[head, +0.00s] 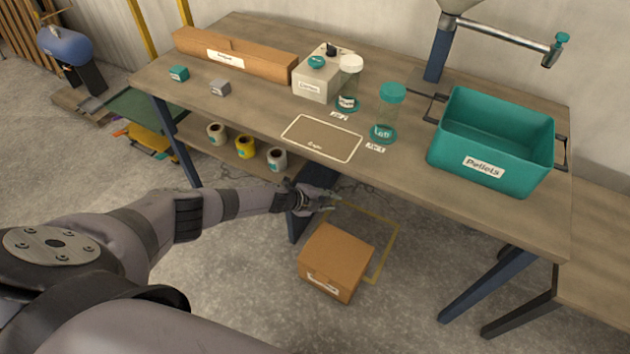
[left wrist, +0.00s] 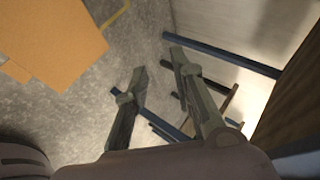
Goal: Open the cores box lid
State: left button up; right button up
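A closed brown cardboard box (head: 338,250) with a white label sits on the floor in front of the workbench. A long brown box (head: 235,58), also labelled, lies at the back left of the bench with its top shut. I cannot read either label well enough to tell which is the cores box. My left gripper (head: 328,198) is beside the bench's front edge, above and behind the floor box, not touching it. In the left wrist view my left gripper (left wrist: 157,62) is open and empty, with an orange-brown box surface (left wrist: 60,38) at upper left. My right gripper is not in view.
The bench (head: 225,112) holds a teal Pellets bin (head: 485,166), jars, a pale box (head: 312,85) and an outlined mat (head: 322,138). Tape rolls (head: 245,148) sit on the shelf below. A dark bench leg stands near my gripper. Floor left of the box is clear.

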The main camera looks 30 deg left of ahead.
pick_arm(q)
jog(key=s+a+r+p, duration=0.2)
jog(key=a+r+p, duration=0.1)
jog(key=r+p, duration=0.5)
jog(key=shift+a+r, duration=0.15)
jog(key=shift+a, duration=0.2)
dwell(0.3)
jog(key=shift+s, duration=0.1)
dwell(0.4)
jog(key=v, duration=1.2)
